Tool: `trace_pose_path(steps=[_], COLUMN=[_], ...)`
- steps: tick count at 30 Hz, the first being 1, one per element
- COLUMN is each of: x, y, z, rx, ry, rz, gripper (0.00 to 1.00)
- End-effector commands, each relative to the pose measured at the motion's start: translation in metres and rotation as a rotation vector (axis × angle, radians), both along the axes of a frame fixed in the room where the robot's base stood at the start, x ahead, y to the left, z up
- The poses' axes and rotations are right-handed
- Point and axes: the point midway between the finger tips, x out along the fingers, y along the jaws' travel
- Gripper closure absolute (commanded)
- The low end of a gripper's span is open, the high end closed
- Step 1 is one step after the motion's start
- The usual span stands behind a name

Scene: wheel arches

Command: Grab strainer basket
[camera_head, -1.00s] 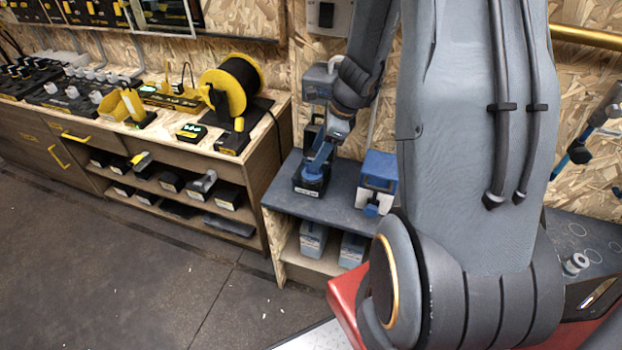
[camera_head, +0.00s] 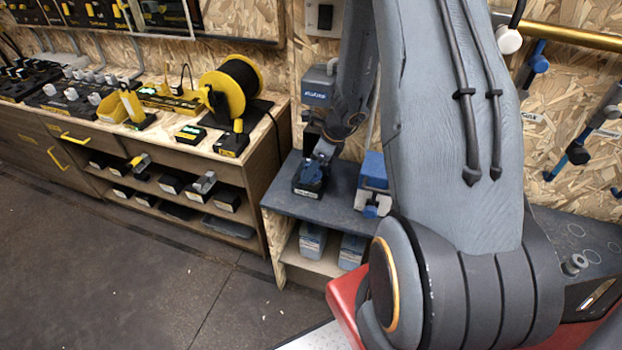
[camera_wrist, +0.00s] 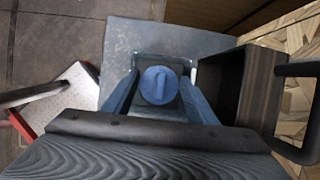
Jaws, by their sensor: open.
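A round blue piece with a raised bar across its top (camera_wrist: 158,86) lies between my fingers in the wrist view; it looks like the strainer basket's top, but I cannot be sure. My gripper (camera_wrist: 160,92) is open, with one blue-grey finger on each side of it. I cannot tell whether the fingers touch it. In the head view my gripper (camera_head: 316,164) points down over a small black labelled base (camera_head: 308,189) on the shelf unit. The round blue piece is hidden there behind my gripper and arm.
The dark shelf top (camera_head: 330,205) carries a blue and white device (camera_head: 373,180) to the right. A grey device (camera_head: 318,88) is behind my gripper. A dark open box (camera_wrist: 236,84) stands close to the right finger in the wrist view. A workbench (camera_head: 262,140) adjoins on the left.

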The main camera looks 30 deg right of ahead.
Motion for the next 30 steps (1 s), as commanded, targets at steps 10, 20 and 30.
trace_pose_path(steps=[10, 20, 30], x=[0.0, 0.0, 0.001], y=[0.0, 0.0, 0.0], z=[-0.001, 0.0, 0.027], rx=[0.0, 0.0, 0.0], ry=[0.0, -0.001, -0.003], rz=[0.0, 0.001, 0.001], gripper=[0.65, 0.76, 0.76])
